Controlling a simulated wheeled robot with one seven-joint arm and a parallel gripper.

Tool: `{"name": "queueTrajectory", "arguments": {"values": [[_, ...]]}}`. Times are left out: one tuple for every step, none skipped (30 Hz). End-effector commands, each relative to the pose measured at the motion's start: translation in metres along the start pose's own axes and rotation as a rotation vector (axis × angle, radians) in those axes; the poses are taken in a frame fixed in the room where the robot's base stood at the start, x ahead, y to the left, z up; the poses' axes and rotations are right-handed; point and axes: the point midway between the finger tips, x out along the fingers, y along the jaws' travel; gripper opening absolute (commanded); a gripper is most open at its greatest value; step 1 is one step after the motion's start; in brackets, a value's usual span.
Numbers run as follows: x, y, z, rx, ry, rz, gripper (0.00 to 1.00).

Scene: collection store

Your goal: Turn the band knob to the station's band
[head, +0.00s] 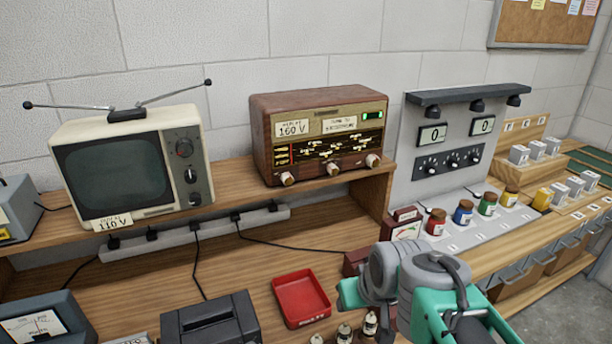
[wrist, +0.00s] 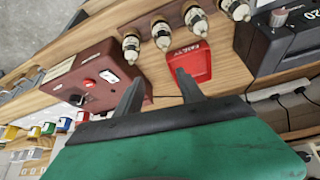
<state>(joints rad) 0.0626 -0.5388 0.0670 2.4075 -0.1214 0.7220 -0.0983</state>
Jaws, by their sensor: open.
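I cannot tell which is the band knob. My gripper (wrist: 158,82) is open and empty in the wrist view, over the lower bench, away from the radio. The radio is not in the wrist view.
An old television (head: 115,170) stands left of the radio. Coloured jars (head: 463,212) stand right.

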Motion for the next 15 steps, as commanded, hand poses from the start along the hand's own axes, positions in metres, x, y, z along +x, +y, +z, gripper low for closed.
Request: {"name": "queueTrajectory", "arguments": {"values": [[0.028, 0.005, -0.031, -0.051, 0.1, -0.027, 0.46], [0.037, 0.006, -0.059, -0.095, 0.185, -0.048, 0.46], [0.048, 0.009, -0.096, -0.15, 0.309, -0.075, 0.46], [0.053, 0.012, -0.124, -0.188, 0.408, -0.091, 0.46], [0.056, 0.016, -0.15, -0.218, 0.505, -0.103, 0.46], [0.055, 0.024, -0.18, -0.251, 0.631, -0.114, 0.46], [0.053, 0.03, -0.2, -0.268, 0.72, -0.117, 0.46], [0.049, 0.038, -0.216, -0.279, 0.803, -0.117, 0.46], [0.042, 0.048, -0.233, -0.289, 0.898, -0.112, 0.46], [0.037, 0.055, -0.242, -0.291, 0.957, -0.108, 0.46], [0.032, 0.061, -0.25, -0.293, 1.005, -0.103, 0.46], [0.026, 0.066, -0.257, -0.294, 1.053, -0.097, 0.46], [0.022, 0.069, -0.262, -0.293, 1.076, -0.095, 0.46], [0.02, 0.07, -0.265, -0.293, 1.091, -0.094, 0.46], [0.019, 0.07, -0.271, -0.294, 1.1, -0.093, 0.46]]}}
